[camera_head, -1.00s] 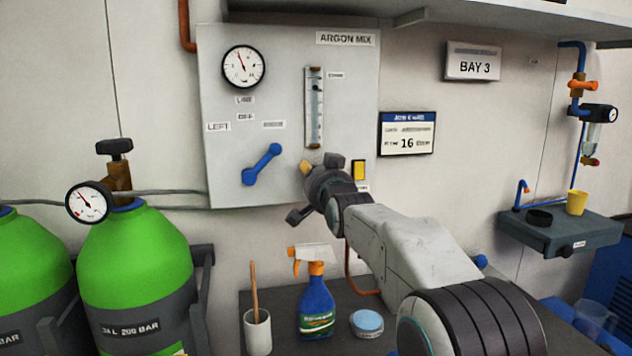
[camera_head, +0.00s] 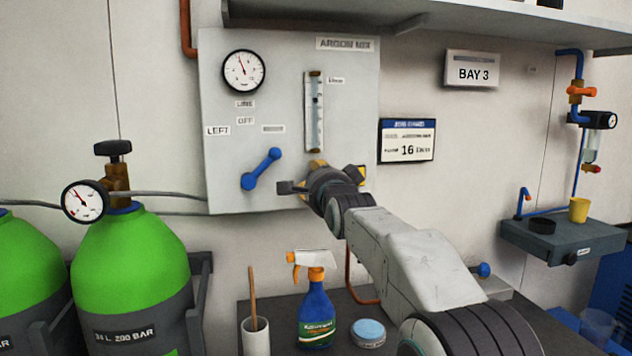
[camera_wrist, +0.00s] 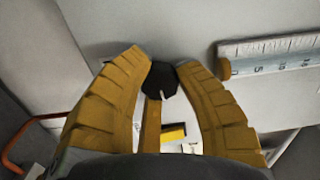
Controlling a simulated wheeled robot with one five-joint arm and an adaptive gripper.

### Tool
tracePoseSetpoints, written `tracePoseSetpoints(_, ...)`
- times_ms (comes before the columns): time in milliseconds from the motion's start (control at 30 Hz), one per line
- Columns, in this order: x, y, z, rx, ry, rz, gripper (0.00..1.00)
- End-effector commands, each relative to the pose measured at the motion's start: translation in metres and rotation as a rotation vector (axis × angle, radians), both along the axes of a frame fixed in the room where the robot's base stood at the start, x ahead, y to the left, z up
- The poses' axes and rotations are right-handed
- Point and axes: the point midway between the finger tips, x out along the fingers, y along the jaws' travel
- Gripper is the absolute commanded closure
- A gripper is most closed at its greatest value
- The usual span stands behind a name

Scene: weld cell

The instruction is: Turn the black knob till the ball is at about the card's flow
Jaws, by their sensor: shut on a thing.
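The grey ARGON MIX panel (camera_head: 220,85) carries an upright flow tube (camera_head: 313,140) with a scale. The lower end of the tube also shows in the wrist view (camera_wrist: 265,67). The black knob (camera_wrist: 161,78) sits between my yellow fingertips (camera_wrist: 163,68) in the wrist view, and my gripper is shut on it. In the head view my gripper (camera_head: 317,165) is at the panel just below the tube and hides the knob. The white card (camera_head: 407,142) right of the panel reads 16.
A blue lever (camera_head: 262,169) is on the panel left of my gripper, under a round gauge (camera_head: 244,71). A yellow-and-black part (camera_head: 355,174) is close on its right. Below stand a spray bottle (camera_head: 317,316), a cup (camera_head: 255,338) and a round tin (camera_head: 368,333).

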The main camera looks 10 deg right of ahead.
Motion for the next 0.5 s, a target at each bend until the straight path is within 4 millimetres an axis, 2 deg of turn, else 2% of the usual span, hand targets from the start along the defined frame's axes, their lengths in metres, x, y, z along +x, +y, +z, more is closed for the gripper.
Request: tracePoseSetpoints(500,0.0000,0.0002,0.0022,0.087,-0.005,0.000,1.00)
